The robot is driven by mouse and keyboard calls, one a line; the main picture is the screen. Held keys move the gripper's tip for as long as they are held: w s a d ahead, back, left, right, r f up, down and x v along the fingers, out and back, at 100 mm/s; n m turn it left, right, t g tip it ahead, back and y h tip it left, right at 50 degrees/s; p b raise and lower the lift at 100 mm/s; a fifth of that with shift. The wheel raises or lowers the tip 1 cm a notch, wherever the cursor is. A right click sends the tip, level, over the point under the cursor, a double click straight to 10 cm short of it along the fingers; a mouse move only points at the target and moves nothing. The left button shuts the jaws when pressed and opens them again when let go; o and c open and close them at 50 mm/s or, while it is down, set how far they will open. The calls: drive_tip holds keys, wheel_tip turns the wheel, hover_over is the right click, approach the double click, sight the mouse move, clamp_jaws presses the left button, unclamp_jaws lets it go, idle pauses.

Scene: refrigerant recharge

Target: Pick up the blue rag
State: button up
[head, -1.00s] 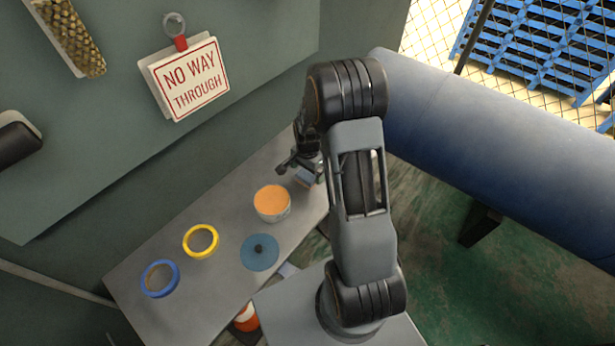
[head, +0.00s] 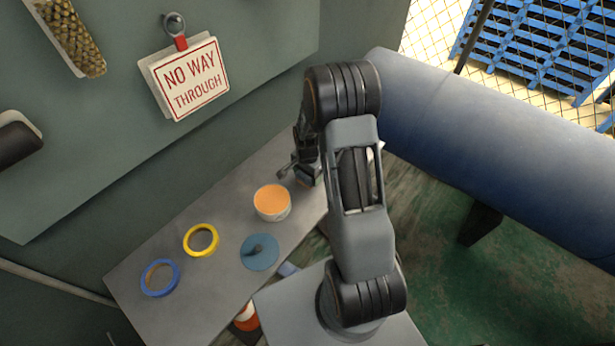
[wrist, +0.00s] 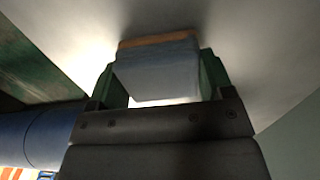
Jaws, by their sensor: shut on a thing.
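My gripper (head: 301,174) is over the far end of the grey workbench (head: 150,318), partly behind my arm. In the wrist view, my gripper (wrist: 160,76) has its two green fingers on either side of a blue-grey block-shaped thing (wrist: 158,72) with an orange edge. It is shut on this thing, close to the pale bench surface. I cannot tell whether this thing is the blue rag. A flat round blue thing (head: 249,262) with a dark knob lies nearer on the bench.
A white tub (head: 272,216) with orange contents stands close to my gripper. A yellow ring (head: 187,242) and a blue ring (head: 146,284) lie further left. A wall with a "NO WAY THROUGH" sign (head: 190,78) rises behind the bench. A large blue pipe (head: 500,150) runs at right.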

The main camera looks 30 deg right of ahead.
drive_tip(key=shift+c, duration=0.5)
drive_tip(key=shift+r, duration=0.15)
drive_tip(key=shift+r, duration=0.25)
wheel_tip(320, 180, up, 2)
drive_tip(key=shift+r, duration=0.1)
drive_tip(key=s+d+r, duration=0.5)
drive_tip(key=s+r, duration=0.5)
drive_tip(key=s, duration=0.2)
drive_tip(key=shift+s+d+b, duration=0.35)
drive_tip(key=shift+s+d, duration=0.05)
